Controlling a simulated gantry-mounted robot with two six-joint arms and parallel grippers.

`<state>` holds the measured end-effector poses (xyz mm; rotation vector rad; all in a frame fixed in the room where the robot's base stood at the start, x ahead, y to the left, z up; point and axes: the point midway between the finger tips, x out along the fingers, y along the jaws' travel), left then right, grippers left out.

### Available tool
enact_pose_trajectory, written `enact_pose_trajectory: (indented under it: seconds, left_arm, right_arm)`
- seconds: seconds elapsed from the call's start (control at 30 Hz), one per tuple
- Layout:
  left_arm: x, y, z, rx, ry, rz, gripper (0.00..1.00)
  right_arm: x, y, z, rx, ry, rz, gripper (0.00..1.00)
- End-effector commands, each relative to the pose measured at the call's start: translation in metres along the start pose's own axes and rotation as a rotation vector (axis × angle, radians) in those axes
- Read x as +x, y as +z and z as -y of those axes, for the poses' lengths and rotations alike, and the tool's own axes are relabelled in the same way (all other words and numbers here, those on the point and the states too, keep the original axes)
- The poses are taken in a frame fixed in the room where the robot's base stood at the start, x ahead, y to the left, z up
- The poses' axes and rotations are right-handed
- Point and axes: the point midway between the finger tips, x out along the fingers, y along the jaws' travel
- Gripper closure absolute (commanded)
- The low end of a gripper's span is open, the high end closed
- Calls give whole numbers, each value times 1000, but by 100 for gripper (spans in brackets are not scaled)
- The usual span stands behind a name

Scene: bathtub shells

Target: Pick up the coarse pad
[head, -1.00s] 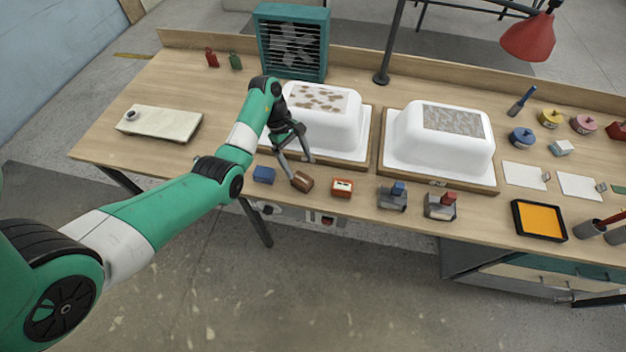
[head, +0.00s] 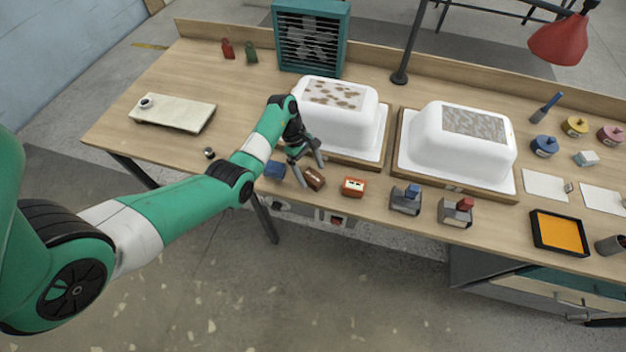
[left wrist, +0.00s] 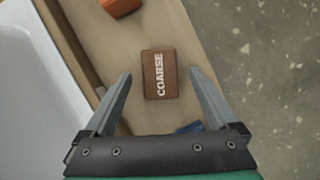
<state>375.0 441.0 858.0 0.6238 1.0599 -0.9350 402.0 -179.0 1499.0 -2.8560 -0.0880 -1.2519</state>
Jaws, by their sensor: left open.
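The coarse pad (head: 314,179) is a small brown block near the table's front edge. In the left wrist view the coarse pad (left wrist: 159,74) shows the white word COARSE, lying between the lines of the two fingers and just beyond their tips. My left gripper (head: 312,172) is open and empty, with its fingers (left wrist: 158,76) spread on either side of the pad. I cannot tell its exact height above the table. My right gripper is not in view.
A blue block (head: 275,170) lies left of the pad and an orange-red block (head: 354,187) lies right of it. A white tub shell (head: 337,115) stands behind, on a wooden-edged base. Two grey tools (head: 406,199) stand farther right.

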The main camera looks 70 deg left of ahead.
Motion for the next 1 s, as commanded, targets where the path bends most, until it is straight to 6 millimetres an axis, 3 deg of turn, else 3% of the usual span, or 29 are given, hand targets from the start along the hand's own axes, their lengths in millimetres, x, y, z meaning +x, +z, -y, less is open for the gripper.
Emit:
enact_pose_trajectory:
  seconds: [0.03,0.1,0.37,0.83,0.9,1.0]
  left_arm:
    - [14,-1,1,1,-3,0,7]
    - [23,-1,1,1,-2,0,7]
    - [25,0,0,1,1,-1,9]
    - [24,0,0,1,1,-1,94]
    - [24,0,0,1,1,-1,100]
    - [24,0,0,1,1,-1,100]
  right_arm:
    - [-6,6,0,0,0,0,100]
    - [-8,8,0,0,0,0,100]
    - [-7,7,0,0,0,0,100]
    - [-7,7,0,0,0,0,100]
    - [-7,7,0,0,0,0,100]
    - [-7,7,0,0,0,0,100]
